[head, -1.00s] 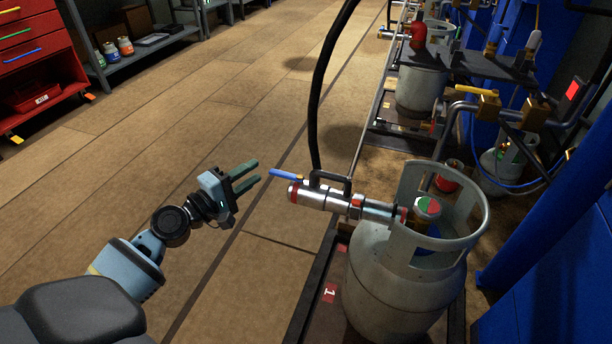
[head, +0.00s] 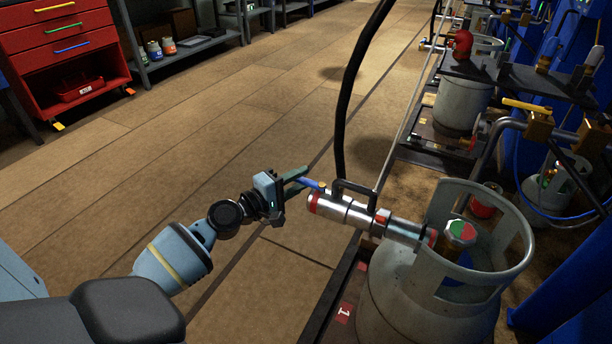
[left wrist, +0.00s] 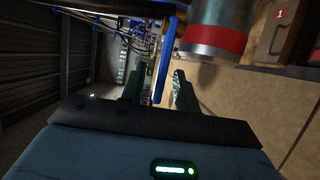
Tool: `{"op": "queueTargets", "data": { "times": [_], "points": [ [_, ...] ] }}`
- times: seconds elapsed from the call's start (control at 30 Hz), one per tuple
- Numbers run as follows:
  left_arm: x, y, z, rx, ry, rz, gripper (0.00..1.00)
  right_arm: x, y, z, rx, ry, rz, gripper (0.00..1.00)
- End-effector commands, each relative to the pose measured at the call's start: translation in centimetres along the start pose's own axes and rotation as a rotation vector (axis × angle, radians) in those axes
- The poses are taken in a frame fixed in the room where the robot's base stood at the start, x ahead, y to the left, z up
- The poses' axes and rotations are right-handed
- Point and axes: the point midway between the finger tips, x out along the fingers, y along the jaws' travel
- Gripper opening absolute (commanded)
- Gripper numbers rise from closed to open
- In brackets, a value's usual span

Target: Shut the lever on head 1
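Head 1 is a silver cylinder with a red band and black handle (head: 345,209), joined to the grey gas cylinder (head: 385,310) on the scale marked 1 (head: 343,312). Its blue lever (head: 311,184) sticks out from the head's left end toward my left gripper (head: 299,178). In the left wrist view, the lever (left wrist: 163,60) shows between the two dark green fingers (left wrist: 157,92), which are apart. I see no clear contact with either finger. The head's red-banded end (left wrist: 215,40) is close by on the right there. My right gripper is out of view.
A black hose (head: 345,100) rises from the head. Further scales with a grey cylinder (head: 460,100) stand behind. A red drawer cabinet (head: 62,45) is at the far left. The floor (head: 230,130) left of the scales is clear.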

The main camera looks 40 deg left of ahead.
Motion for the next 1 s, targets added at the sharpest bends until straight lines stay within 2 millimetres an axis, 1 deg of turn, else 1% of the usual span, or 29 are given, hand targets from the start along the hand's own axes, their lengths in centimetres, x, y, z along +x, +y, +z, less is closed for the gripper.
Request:
{"op": "queueTargets", "data": {
  "times": [0.03,0.2,0.33,0.57,0.67,0.8,0.83,1.0],
  "points": [
    [0.7,0.1,0.0,0.000,0.001,0.002,0.31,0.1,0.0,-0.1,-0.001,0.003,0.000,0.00],
    [2.1,0.0,0.0,-0.001,0.000,0.000,0.31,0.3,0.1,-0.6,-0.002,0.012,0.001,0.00],
    [2.5,0.0,0.0,-0.001,0.000,0.000,0.31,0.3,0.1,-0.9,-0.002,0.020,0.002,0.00],
    [2.5,-0.1,0.0,-0.001,0.000,0.000,0.31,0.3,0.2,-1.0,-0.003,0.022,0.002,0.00],
    [2.5,0.0,0.0,-0.001,0.000,0.000,0.20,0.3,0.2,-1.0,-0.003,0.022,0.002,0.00],
    [2.5,0.0,0.0,-0.001,0.000,0.000,0.02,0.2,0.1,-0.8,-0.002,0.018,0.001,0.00],
    [2.5,0.0,0.0,-0.001,0.000,0.000,0.00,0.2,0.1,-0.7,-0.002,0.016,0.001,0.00],
    [2.5,0.0,0.0,-0.001,0.000,0.000,0.00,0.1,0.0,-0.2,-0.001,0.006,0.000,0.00]
  ]
}}
